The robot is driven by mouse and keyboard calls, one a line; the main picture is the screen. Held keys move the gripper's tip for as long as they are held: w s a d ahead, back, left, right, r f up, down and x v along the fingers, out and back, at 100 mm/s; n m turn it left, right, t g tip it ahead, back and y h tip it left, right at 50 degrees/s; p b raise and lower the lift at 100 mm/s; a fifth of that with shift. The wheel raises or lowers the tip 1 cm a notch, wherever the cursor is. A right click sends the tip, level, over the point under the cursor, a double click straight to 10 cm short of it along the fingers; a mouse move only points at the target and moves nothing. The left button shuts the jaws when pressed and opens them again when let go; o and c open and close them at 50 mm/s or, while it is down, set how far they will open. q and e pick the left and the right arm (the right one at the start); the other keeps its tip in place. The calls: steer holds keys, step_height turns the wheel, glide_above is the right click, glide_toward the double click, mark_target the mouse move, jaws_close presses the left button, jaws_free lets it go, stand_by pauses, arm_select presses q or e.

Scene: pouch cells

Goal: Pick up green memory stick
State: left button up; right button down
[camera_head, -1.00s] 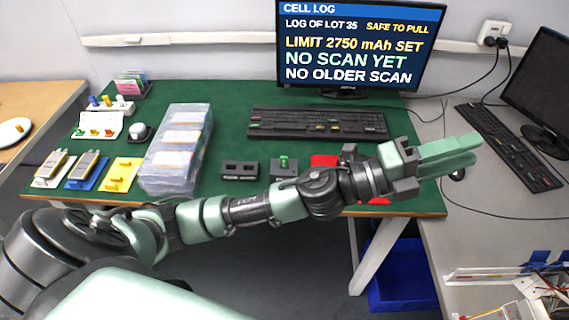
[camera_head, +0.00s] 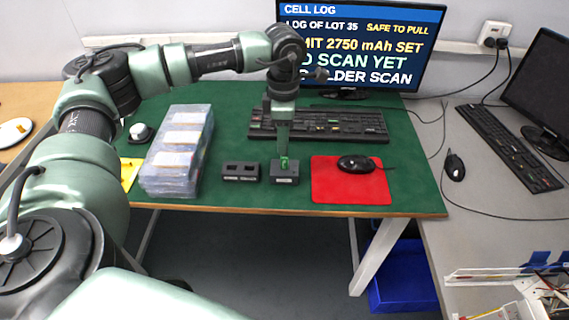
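The green memory stick (camera_head: 284,164) stands upright in a small dark dock (camera_head: 285,178) near the front edge of the green desk. My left gripper (camera_head: 283,151) points straight down right over the stick, its fingertips at or just above the stick's top. The fingers are seen edge-on as one strip, so I cannot tell whether they are apart or touch the stick. My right gripper is not in view.
A dark two-slot block (camera_head: 240,172) stands left of the dock, and clear packs (camera_head: 175,155) stand further left. A red mat (camera_head: 350,184) with a black mouse (camera_head: 357,163) lies to the right. A keyboard (camera_head: 350,124) lies behind. My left arm hides the desk's left part.

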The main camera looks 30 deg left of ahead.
mark_target(284, 158)
arm_select(q)
step_height(284, 158, down, 6)
steer(key=shift+w+f+p, duration=0.1)
steer(key=shift+w+p, duration=0.05)
steer(key=shift+p, duration=0.55)
jaws_close()
